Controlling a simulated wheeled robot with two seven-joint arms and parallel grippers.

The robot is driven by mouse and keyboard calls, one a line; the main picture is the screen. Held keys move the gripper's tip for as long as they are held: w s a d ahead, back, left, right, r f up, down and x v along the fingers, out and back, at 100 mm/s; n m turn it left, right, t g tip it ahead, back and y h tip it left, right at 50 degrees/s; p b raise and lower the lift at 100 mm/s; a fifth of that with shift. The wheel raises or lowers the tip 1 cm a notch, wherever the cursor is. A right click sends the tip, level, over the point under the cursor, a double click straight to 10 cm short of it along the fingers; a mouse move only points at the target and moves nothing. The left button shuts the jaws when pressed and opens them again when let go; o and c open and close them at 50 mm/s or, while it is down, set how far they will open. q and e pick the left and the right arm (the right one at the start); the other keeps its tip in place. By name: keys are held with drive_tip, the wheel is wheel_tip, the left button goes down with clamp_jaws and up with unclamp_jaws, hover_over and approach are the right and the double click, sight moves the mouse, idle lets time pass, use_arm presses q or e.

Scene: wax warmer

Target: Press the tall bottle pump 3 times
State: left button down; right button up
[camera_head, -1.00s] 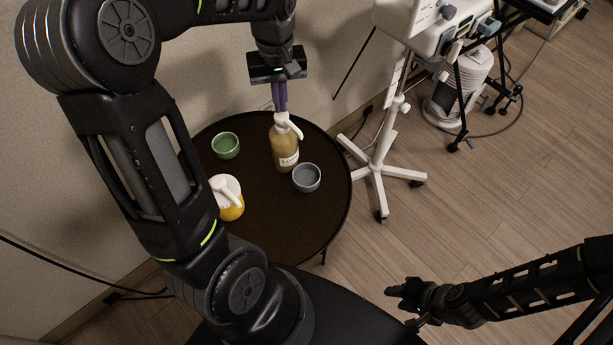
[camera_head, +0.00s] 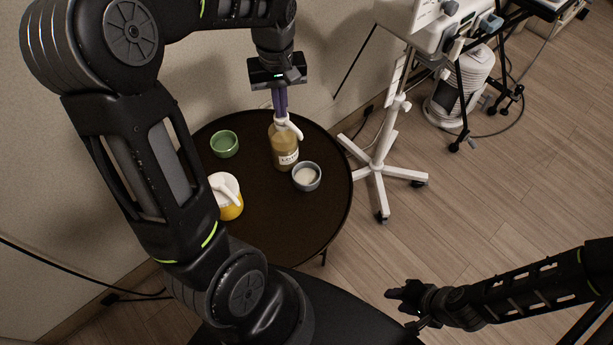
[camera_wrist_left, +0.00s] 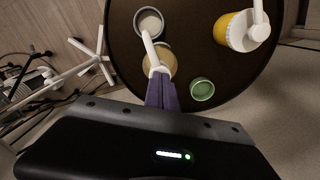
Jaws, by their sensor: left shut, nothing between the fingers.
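The tall bottle (camera_head: 284,150) is amber with a white pump head (camera_head: 290,125), and stands upright on the round dark table. My left gripper (camera_head: 281,112) is shut with its purple fingertips down on top of the pump head, which sits low on the bottle. In the left wrist view the closed fingers (camera_wrist_left: 161,92) meet the pump head, and its white spout (camera_wrist_left: 150,48) points over the grey bowl. The grey bowl (camera_head: 316,181) beside the bottle holds some whitish content (camera_head: 306,175). My right gripper (camera_head: 398,293) is far off at the lower right; its jaws are unclear.
On the table (camera_head: 285,230) stand a green bowl (camera_head: 224,144) and a short yellow bottle with a white pump (camera_head: 230,197). A white wheeled stand (camera_head: 378,165) is right of the table. The wall is close behind. The table's front right is clear.

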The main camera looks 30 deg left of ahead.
idle(0.3)
use_arm(q)
drive_tip(key=shift+r+p, duration=1.3)
drive_tip(key=shift+r, duration=0.15)
drive_tip(key=shift+f, duration=0.15)
drive_tip(key=shift+f+b, duration=1.05)
drive_tip(key=shift+f, duration=0.35)
drive_tip(key=shift+r, duration=0.15)
drive_tip(key=shift+r+p, duration=1.25)
drive_tip(key=shift+r, duration=0.15)
drive_tip(key=shift+f, duration=0.2)
